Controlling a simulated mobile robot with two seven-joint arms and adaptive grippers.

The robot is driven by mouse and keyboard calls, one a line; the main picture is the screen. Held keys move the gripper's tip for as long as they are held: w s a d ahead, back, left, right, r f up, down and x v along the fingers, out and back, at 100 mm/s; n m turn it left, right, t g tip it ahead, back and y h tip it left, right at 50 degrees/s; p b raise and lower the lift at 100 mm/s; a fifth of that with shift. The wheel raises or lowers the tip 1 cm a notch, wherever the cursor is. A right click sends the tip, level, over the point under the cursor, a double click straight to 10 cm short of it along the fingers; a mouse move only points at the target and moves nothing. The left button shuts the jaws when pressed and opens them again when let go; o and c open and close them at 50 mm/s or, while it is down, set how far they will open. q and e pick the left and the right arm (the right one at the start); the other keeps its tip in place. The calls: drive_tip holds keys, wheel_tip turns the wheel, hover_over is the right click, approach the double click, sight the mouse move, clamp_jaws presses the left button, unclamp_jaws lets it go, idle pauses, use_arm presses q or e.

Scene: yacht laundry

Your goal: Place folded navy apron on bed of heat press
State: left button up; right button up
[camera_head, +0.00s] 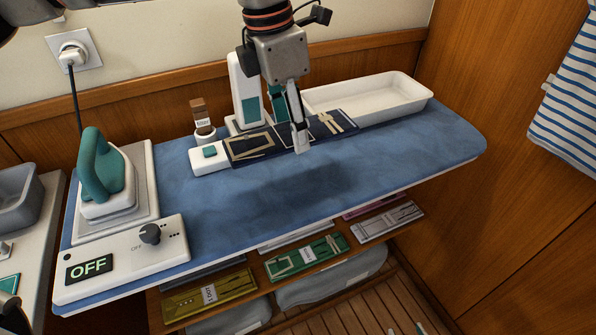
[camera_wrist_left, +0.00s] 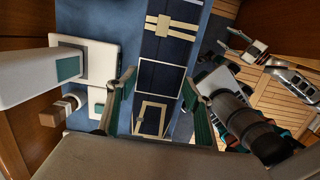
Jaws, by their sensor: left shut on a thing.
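The folded navy apron (camera_head: 252,146) is a flat dark rectangle with beige straps and a pale outline. My left gripper (camera_head: 301,146) is shut on it near its middle. The apron also shows between the green-padded fingers in the left wrist view (camera_wrist_left: 162,78). It seems held above the blue padded bed (camera_head: 400,150), as a dark shadow lies on the bed in front of it. The bed has a white edge and a control panel (camera_head: 120,262) with a dial and an "OFF" display. Whether the apron touches the bed anywhere is unclear. My right gripper is not in view.
An iron with a teal handle (camera_head: 103,165) stands at the bed's left end. Behind the apron are a white upright device (camera_head: 247,88), a brown-capped container (camera_head: 203,125) and a white tray (camera_head: 372,98). The bed's front middle is clear. Folded aprons (camera_head: 308,257) lie on a shelf below.

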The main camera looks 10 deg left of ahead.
use_arm(q)
hover_over(294, 184)
drive_tip(key=f, duration=0.7)
drive_tip(key=shift+s+a+f+b, duration=0.1)
drive_tip(key=shift+a+b, duration=0.15)
drive_tip(key=shift+b, duration=0.05)
wheel_tip(294, 184, down, 4)
drive_tip(key=shift+f, duration=0.25)
drive_tip(key=o, duration=1.2)
drive_tip(key=shift+f, duration=0.1)
drive_tip(key=shift+o, duration=0.2)
